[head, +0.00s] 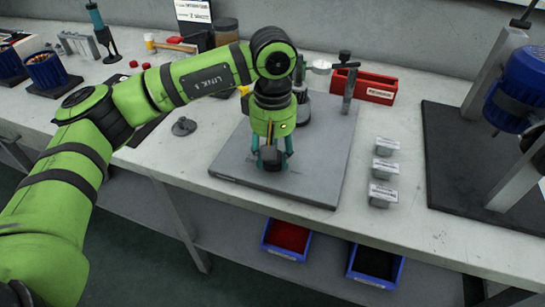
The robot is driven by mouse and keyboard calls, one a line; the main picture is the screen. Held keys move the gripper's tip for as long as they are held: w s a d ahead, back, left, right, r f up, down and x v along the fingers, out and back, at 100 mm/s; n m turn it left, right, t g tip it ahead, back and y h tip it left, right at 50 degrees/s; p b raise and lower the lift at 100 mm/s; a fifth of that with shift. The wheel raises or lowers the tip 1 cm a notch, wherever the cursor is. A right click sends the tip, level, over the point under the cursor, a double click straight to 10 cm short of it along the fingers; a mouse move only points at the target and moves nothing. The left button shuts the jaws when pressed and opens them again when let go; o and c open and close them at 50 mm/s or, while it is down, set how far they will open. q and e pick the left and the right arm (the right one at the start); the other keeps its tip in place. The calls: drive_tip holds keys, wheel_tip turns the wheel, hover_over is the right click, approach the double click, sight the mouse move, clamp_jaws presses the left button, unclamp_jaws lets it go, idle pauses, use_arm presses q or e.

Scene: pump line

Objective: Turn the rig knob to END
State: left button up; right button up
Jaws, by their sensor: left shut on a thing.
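My left gripper (271,158) points down over the grey rig plate (325,168) on the bench. Its teal fingers are shut on a small dark thing, which appears to be the rig knob (270,156). The fingers and wrist partly cover the knob, so any pointer or END mark cannot be read. A rig post with a dial gauge (321,66) stands at the back of the plate, partly behind my wrist. My right gripper is not in view.
Several small labelled grey blocks (384,170) stand right of the plate. A red box (376,87) is behind it. A blue motor (519,90) on a dark base stands at the right. Blue bins (375,266) sit below the bench (408,223). A dark round part (184,127) lies left of the plate.

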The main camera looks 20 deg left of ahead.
use_arm(q)
drive_tip(key=shift+s+d+m, duration=0.1)
drive_tip(key=shift+d+m, duration=0.05)
drive_tip(key=shift+m, duration=0.25)
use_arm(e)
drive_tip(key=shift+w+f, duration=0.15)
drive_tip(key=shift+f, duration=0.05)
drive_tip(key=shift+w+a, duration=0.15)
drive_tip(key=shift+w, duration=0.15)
use_arm(q)
drive_tip(key=shift+f, duration=0.1)
drive_tip(key=o, duration=1.1)
drive_tip(key=shift+o, duration=0.2)
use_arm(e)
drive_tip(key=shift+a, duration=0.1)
use_arm(q)
wheel_tip(320, 180, up, 12)
